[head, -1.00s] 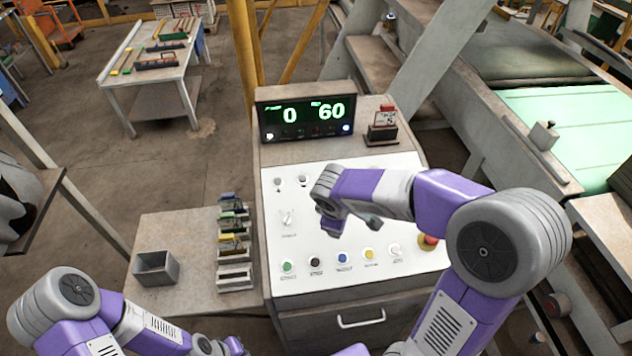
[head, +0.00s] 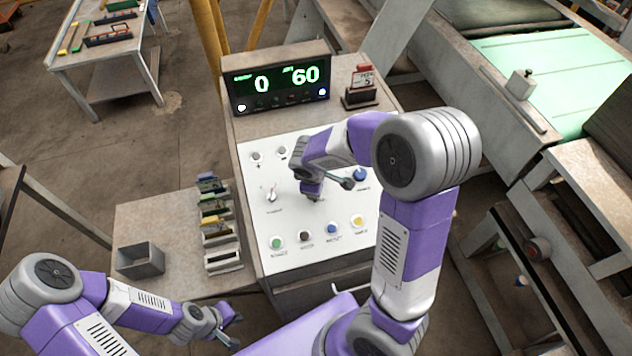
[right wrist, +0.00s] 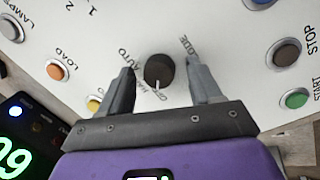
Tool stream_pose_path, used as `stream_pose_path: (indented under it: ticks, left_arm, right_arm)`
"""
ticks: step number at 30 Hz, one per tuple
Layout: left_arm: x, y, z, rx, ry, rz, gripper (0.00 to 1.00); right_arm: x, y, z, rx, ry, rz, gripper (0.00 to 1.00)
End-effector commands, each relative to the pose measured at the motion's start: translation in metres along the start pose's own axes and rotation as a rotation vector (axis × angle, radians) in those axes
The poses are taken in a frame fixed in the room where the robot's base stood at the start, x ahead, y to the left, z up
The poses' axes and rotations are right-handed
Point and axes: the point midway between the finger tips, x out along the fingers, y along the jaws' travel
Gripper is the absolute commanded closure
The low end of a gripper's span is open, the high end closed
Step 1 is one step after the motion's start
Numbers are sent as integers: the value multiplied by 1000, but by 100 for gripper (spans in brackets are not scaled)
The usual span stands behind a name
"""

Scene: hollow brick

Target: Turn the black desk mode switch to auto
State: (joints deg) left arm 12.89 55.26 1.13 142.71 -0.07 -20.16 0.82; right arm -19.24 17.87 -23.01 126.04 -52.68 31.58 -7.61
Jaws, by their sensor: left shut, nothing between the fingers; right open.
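The black mode switch (right wrist: 158,70) is a round knob on the white panel in the right wrist view. Its white pointer line points toward the bottom of that picture, while the word AUTO lies to its upper left. Small lettering below the knob is hard to read. My right gripper (right wrist: 162,82) is open, with one finger on each side of the knob; contact is not clear. In the head view my right gripper (head: 312,194) is over the middle of the panel and hides the switch. My left gripper (head: 232,328) is shut and empty, low beside the desk.
The panel (head: 253,225) also carries a row of buttons, including a green one (head: 277,242), a pointer dial (head: 272,195) and a blue knob (head: 360,175). A display (head: 280,84) reading 0 and 60 stands behind it. An open grey box (head: 140,262) and card racks stand left.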

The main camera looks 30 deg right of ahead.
Motion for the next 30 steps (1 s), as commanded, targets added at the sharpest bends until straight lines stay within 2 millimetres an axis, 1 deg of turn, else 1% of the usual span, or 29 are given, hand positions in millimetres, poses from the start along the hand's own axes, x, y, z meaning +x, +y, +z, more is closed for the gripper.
stream_pose_path:
  ticks: [3, 4, 12, 15, 23, 30]
  left_arm:
    - [0, 0, 0, 0, 0, 0, 100]
    - [0, 0, 0, 0, 0, 0, 100]
    - [0, 0, 0, 0, 0, 0, 100]
    - [0, 0, 0, 0, 0, 0, 100]
    - [3, -1, 0, 0, 0, 0, 100]
    - [14, -5, -1, 0, 0, 0, 100]
  right_arm:
    - [0, 0, 0, 0, 0, 0, 36]
    - [0, 0, 0, 0, 0, 0, 38]
    - [0, 0, 0, 0, 0, 0, 79]
    - [-1, 0, 0, 0, 0, 1, 92]
    - [0, 0, 0, 31, -1, -2, 92]
    - [1, 1, -1, 153, -11, -18, 92]
